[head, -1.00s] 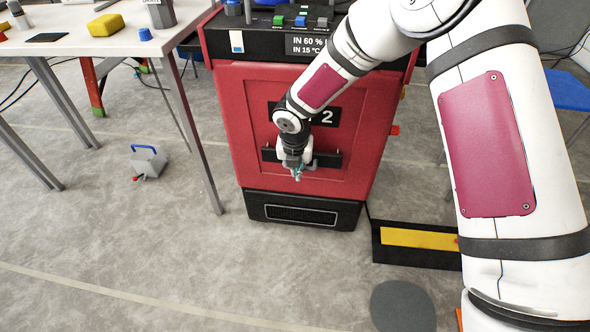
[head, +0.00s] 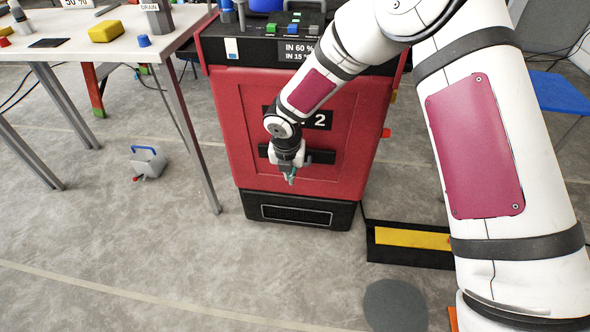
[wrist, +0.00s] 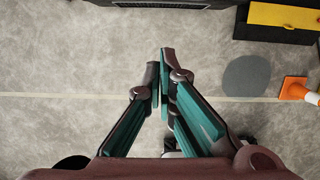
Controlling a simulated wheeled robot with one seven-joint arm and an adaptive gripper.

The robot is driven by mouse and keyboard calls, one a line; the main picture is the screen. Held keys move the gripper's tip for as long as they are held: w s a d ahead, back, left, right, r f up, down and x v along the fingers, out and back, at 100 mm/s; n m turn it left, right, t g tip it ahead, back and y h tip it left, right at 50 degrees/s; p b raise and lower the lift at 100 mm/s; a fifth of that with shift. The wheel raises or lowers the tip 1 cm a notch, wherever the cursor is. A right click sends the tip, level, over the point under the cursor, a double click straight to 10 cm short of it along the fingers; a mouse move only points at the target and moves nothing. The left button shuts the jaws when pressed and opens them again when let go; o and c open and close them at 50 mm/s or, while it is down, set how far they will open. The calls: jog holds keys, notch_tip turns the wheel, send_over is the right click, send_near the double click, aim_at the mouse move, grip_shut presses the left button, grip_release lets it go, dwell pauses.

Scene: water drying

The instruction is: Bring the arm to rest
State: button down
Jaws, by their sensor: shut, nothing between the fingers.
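My gripper (head: 290,178) hangs pointing down in front of the red cabinet (head: 228,110) in the head view. My arm reaches in from the right and bends down to it. In the wrist view my gripper (wrist: 160,72) has its teal-and-dark fingers drawn together at the tips, with nothing between them. Bare grey floor lies below the fingertips. The cabinet's black handle bar (head: 322,156) is behind the gripper; I cannot tell from this view how far apart they are.
A white table (head: 60,22) with a yellow block (head: 105,31) stands at the left. A grey box with a blue handle (head: 148,162) is on the floor. A black-and-yellow floor block (head: 412,239) lies right of the cabinet. An orange cone (wrist: 293,88) shows in the wrist view.

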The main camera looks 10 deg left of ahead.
jog(key=w+p+v, duration=0.1)
jog(key=p+v, duration=0.2)
jog(key=v, duration=0.5)
jog(key=s+d+r+m+h, duration=0.2)
jog(key=s+d+r+m, duration=0.2)
jog(key=d+r+m, duration=0.65)
jog(key=s+d+r+m+h, duration=0.2)
jog(key=s+d+r+m, duration=0.7)
jog(key=d+r, duration=0.35)
jog(key=s+d+r+m+g+y, duration=0.1)
jog(key=s+d+r+m+y, duration=0.1)
jog(key=s+m, duration=0.85)
jog(key=s+d+r+m+g+y, duration=0.15)
jog(key=s+m, duration=0.35)
jog(key=s, duration=1)
notch_tip(320, 180, up, 26)
jog(key=t+p, duration=0.4)
jog(key=p, duration=2)
jog(key=shift+s+m+p, duration=0.25)
jog(key=shift+m+p, duration=0.05)
jog(key=shift+m, duration=0.1)
jog(key=shift+d+y, duration=0.1)
jog(key=shift+y, duration=0.15)
